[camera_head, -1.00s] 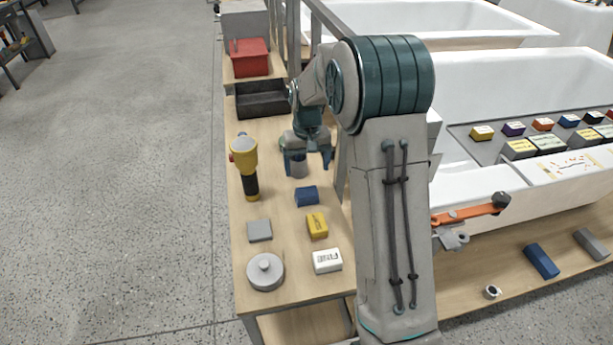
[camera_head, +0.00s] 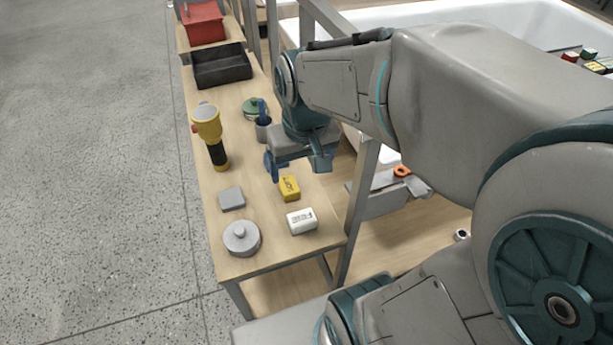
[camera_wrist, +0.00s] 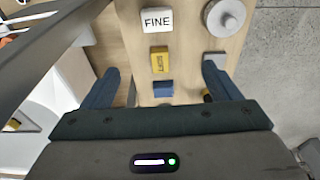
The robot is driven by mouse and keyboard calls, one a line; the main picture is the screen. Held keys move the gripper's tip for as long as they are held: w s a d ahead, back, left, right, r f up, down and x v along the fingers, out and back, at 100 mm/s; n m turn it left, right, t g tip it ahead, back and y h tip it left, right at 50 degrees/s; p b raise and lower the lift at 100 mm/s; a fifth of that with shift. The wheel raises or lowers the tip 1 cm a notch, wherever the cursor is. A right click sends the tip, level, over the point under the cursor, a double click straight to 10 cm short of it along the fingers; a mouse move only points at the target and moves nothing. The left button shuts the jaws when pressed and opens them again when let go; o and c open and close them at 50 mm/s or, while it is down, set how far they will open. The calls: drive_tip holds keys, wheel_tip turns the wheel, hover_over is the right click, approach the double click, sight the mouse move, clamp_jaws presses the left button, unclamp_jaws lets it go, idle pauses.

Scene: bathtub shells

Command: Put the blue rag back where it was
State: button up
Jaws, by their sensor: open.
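A small blue block-like piece, likely the folded blue rag (camera_wrist: 163,89), lies on the wooden bench (camera_head: 258,206). In the wrist view it sits between my fingers, beyond the palm, next to the yellow block. In the head view my gripper mostly hides it. My gripper (camera_head: 297,170) is open and empty above the bench, pointing down over that spot. Its spread fingers also show in the wrist view (camera_wrist: 161,72). I cannot tell the exact height between fingers and rag.
A yellow SOFT block (camera_head: 289,188), a white FINE block (camera_head: 301,221), a grey block (camera_head: 231,198) and a round grey lidded piece (camera_head: 242,238) lie nearby. A black tray (camera_head: 222,66) and red box (camera_head: 204,23) are behind. A metal post (camera_head: 361,185) rises right.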

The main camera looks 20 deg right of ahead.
drive_tip(key=s, duration=0.3)
drive_tip(key=s+f, duration=0.1)
drive_tip(key=s, duration=0.1)
drive_tip(key=shift+s, duration=0.1)
drive_tip(key=shift+r, duration=0.15)
wheel_tip(320, 180, up, 8)
drive_tip(key=t+p, duration=0.1)
drive_tip(key=p, duration=0.7)
drive_tip(key=shift+r, duration=0.25)
drive_tip(key=shift+d, duration=0.1)
